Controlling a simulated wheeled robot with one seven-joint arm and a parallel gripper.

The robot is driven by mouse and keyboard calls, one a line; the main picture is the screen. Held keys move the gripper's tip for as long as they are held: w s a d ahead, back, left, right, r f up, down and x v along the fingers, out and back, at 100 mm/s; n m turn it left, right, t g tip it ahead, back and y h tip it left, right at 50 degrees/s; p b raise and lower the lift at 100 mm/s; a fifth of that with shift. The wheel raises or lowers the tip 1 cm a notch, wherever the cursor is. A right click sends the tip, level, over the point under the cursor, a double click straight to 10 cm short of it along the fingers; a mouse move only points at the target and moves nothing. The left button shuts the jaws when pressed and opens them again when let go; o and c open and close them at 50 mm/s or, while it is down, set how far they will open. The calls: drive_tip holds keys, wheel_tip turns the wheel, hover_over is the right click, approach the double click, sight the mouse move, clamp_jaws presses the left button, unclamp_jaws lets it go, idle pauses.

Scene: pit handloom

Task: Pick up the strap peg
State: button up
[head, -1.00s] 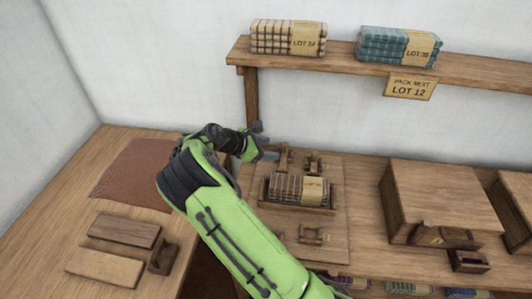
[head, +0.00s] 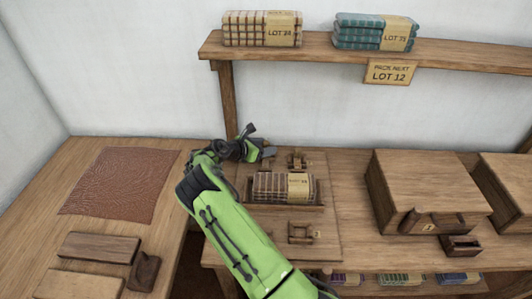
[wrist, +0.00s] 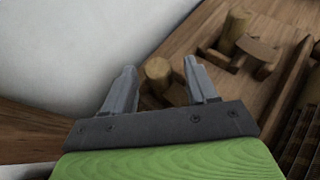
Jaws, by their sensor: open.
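A round-ended wooden peg (wrist: 158,70), which looks like the strap peg, shows in the wrist view beyond and between my fingertips. My gripper (wrist: 160,75) is open with nothing between its fingers; its right finger partly covers wood behind the peg. I cannot tell the exact gap to the peg. In the head view my gripper (head: 262,141) is at the back left of the wooden board (head: 325,225), where its finger largely hides the peg. A second wooden fitting with a crosspiece (wrist: 257,50) stands to the right; it also shows in the head view (head: 297,160).
A strapped cloth bundle (head: 270,187) sits in a tray on the board, with another wooden fitting (head: 301,232) in front. A shelf (head: 330,52) with cloth bundles runs behind. Wooden boxes (head: 425,175) stand right. A leather mat (head: 122,185) lies left.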

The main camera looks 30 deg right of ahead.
drive_tip(key=shift+w+d+f, duration=0.1)
drive_tip(key=shift+d+f, duration=0.25)
drive_tip(key=shift+d, duration=0.3)
drive_tip(key=shift+r, duration=0.1)
drive_tip(key=shift+c, duration=0.4)
drive_tip(key=c, duration=0.9)
